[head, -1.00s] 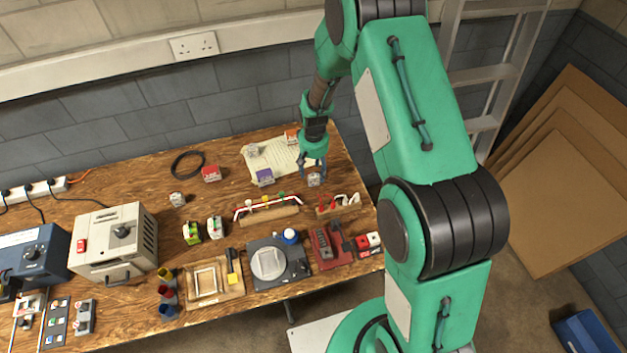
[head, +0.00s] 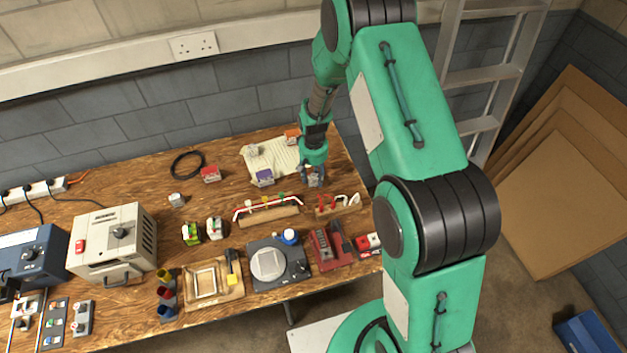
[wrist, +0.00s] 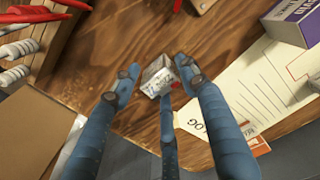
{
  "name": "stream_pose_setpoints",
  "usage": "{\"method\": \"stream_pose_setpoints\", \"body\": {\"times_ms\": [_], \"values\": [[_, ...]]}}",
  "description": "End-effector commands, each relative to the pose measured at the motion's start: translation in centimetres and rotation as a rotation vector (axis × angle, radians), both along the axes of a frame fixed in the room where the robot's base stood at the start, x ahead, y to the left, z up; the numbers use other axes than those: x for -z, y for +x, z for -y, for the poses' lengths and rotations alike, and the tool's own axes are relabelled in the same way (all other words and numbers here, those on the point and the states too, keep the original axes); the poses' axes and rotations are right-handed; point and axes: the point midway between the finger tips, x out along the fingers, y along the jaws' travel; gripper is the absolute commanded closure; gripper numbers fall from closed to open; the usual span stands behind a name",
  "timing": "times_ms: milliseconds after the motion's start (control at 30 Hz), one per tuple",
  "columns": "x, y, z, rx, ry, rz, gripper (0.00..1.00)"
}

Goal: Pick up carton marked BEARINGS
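A small white-grey carton (wrist: 158,76) with a red patch lies on the wooden bench between my fingers in the wrist view. Its print is too small to read, so I cannot tell whether it says BEARINGS. My gripper (wrist: 158,80) has three blue fingers around it, with a gap at the left finger; the right finger and the lower one are close to it. In the head view my gripper (head: 312,178) is low over the bench's right part and mostly hides this carton. Other small cartons are a pale one (head: 251,150), a red one (head: 211,174), a purple one (head: 264,178) and a grey-white one (head: 177,200).
A paper sheet (head: 285,158) lies left of my gripper, with an orange carton (head: 291,135) at its far edge. A black cable coil (head: 187,164) lies farther left. Bare wood separates several items.

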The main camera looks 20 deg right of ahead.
Motion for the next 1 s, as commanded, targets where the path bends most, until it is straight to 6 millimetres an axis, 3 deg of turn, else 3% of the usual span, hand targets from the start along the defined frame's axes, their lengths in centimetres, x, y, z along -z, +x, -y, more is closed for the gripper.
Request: {"method": "stream_pose_setpoints", "body": {"times_ms": [33, 167, 200, 633, 1000], "values": [[0.0, 0.0, 0.0, 0.000, 0.000, 0.000, 0.72], [0.0, 0.0, 0.0, 0.000, 0.000, 0.000, 0.98], [0.0, 0.0, 0.0, 0.000, 0.000, 0.000, 1.00], [-1.0, 0.0, 0.0, 0.000, 0.000, 0.001, 1.00], [-6.2, 0.1, 0.0, 0.000, 0.000, 0.003, 1.00]]}}
